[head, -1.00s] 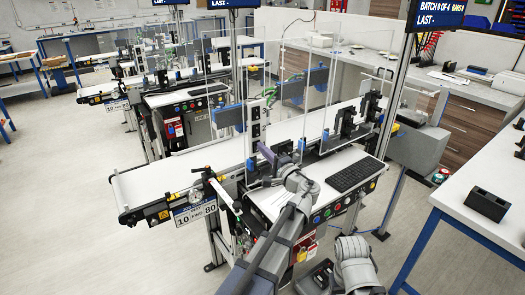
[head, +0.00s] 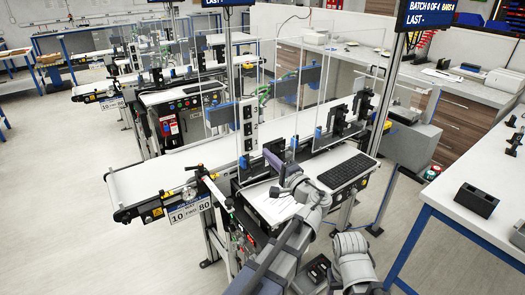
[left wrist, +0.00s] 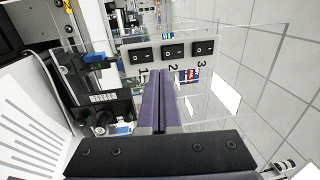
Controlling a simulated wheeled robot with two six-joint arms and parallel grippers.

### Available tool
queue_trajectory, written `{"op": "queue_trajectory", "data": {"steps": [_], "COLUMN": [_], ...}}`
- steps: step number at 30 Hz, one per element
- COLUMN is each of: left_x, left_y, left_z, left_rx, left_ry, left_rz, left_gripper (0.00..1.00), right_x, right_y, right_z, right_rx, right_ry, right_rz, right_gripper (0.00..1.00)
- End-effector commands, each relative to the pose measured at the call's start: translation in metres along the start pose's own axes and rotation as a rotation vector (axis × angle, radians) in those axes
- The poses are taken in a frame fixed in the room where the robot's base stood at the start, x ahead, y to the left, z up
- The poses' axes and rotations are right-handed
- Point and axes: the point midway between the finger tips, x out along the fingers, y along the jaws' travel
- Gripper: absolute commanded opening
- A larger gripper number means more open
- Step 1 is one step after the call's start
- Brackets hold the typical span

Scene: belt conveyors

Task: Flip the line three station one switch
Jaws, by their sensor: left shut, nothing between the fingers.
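A light switch panel (head: 247,128) with black rocker switches stands upright above the nearest conveyor. In the left wrist view it shows rockers beside the printed numbers 1 (left wrist: 141,55), 2 (left wrist: 173,51) and 3 (left wrist: 203,48). My left gripper (head: 270,155) is just right of and below the panel in the head view. Its purple fingers (left wrist: 160,76) are shut together and empty. In the left wrist view their tips appear below the panel, between numbers 1 and 2, apart from the rockers.
Clear upright panes (head: 305,95) stand along the conveyor belt (head: 150,180). A black keyboard (head: 347,171) lies on the shelf close to my left arm. A white table (head: 470,190) with a black block (head: 477,200) is at the right. Open floor lies at the left.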

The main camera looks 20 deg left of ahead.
Motion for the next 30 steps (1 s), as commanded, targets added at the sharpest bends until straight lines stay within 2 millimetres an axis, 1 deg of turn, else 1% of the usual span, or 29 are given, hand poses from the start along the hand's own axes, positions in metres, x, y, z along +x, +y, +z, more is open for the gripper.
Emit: {"op": "queue_trajectory", "data": {"steps": [1, 3, 6, 9, 14, 24, 26, 27, 29, 30], "left_x": [-0.010, -0.022, -0.035, -0.043, -0.050, -0.049, -0.048, -0.045, -0.041, -0.038], "left_y": [-0.004, -0.006, -0.009, -0.011, -0.012, -0.011, -0.007, 0.000, 0.016, 0.031], "left_z": [0.000, 0.000, 0.000, 0.000, 0.000, 0.000, 0.004, 0.009, 0.021, 0.031], "left_rx": [-0.001, -0.001, -0.001, -0.001, 0.000, -0.001, -0.006, -0.014, -0.032, -0.049], "left_ry": [0.004, 0.004, 0.004, 0.001, 0.001, -0.001, -0.010, -0.021, -0.051, -0.075], "left_rz": [0.000, 0.000, 0.000, 0.000, 0.000, 0.004, 0.025, 0.053, 0.123, 0.187], "left_gripper": [0.00, 0.00, 0.00, 0.00, 0.00, 0.00, 0.00, 0.00, 0.00, 0.00], "right_x": [-0.002, -0.004, -0.005, -0.006, -0.006, -0.006, -0.006, -0.006, -0.006, -0.006], "right_y": [0.000, 0.001, 0.001, 0.001, 0.001, 0.001, 0.001, 0.001, 0.001, 0.001], "right_z": [0.000, 0.001, 0.001, 0.001, 0.001, 0.001, 0.001, 0.001, 0.001, 0.001], "right_rx": [0.000, 0.000, 0.000, 0.000, 0.000, 0.000, 0.000, 0.000, 0.000, 0.000], "right_ry": [0.000, 0.000, 0.000, 0.000, 0.000, 0.000, 0.000, 0.000, 0.000, 0.000], "right_rz": [0.000, 0.000, 0.000, 0.000, 0.000, 0.000, 0.000, 0.000, 0.000, 0.000], "right_gripper": [0.62, 0.62, 0.62, 0.62, 0.62, 0.62, 0.62, 0.62, 0.62, 0.62]}}
